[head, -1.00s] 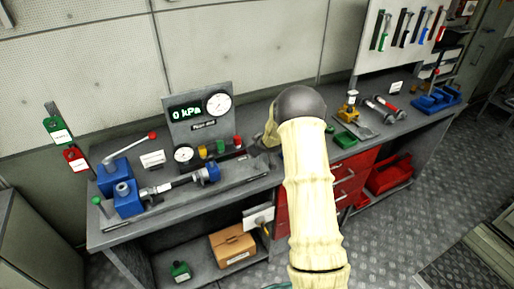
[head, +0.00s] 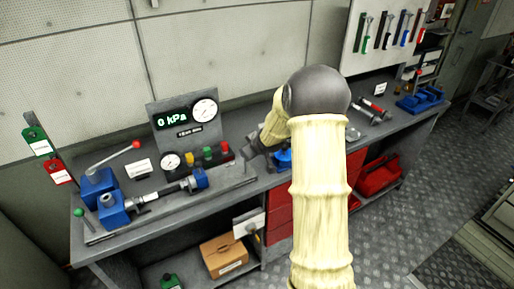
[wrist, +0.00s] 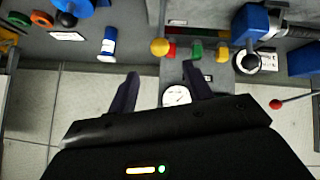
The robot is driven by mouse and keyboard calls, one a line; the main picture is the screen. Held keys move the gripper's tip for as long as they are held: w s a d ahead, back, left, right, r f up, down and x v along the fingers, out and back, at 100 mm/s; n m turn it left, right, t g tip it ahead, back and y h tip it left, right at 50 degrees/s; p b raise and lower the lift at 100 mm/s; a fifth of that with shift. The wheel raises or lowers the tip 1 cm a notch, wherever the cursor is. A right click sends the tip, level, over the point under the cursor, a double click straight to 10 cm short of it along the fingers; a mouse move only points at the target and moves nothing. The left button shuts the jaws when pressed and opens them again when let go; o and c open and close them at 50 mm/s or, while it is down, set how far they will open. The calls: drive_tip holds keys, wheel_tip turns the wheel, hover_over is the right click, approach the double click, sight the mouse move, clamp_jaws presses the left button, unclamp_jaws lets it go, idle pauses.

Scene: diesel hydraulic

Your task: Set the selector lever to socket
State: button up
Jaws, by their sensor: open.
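A lever with a round yellow knob (wrist: 160,47) stands over the bench in the wrist view, its stem running toward the top edge. No readable label shows whether it is the selector lever, and no socket marking is legible. My gripper (wrist: 162,85) is open and empty, its two dark fingers apart and pointing toward the bench; the knob appears beyond the gap between them, without visible contact. In the head view my gripper (head: 258,147) is over the bench right of the gauge panel, partly covered by my arm. The yellow knob is hidden there.
The gauge panel (head: 185,118) reads 0 kPa, with yellow, green and red blocks (head: 208,155) at its foot. A blue pump (head: 98,187) with a red-knobbed handle (head: 136,144) stands left. A blue-and-white bottle (wrist: 107,45) is near my gripper. Red drawers (head: 278,215) are below.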

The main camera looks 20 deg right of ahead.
drive_tip(key=v, duration=0.7)
drive_tip(key=s+a+m+g, duration=0.1)
drive_tip(key=s+a, duration=0.3)
drive_tip(key=s, duration=0.4)
drive_tip(key=s+a+f+m+g, duration=0.1)
drive_tip(key=s+a+g, duration=0.2)
drive_tip(key=s, duration=0.5)
drive_tip(key=s+a+m+g, duration=0.2)
drive_tip(key=s+a, duration=0.3)
drive_tip(key=s, duration=0.4)
drive_tip(key=shift+f, duration=0.2)
drive_tip(key=shift+w, duration=0.1)
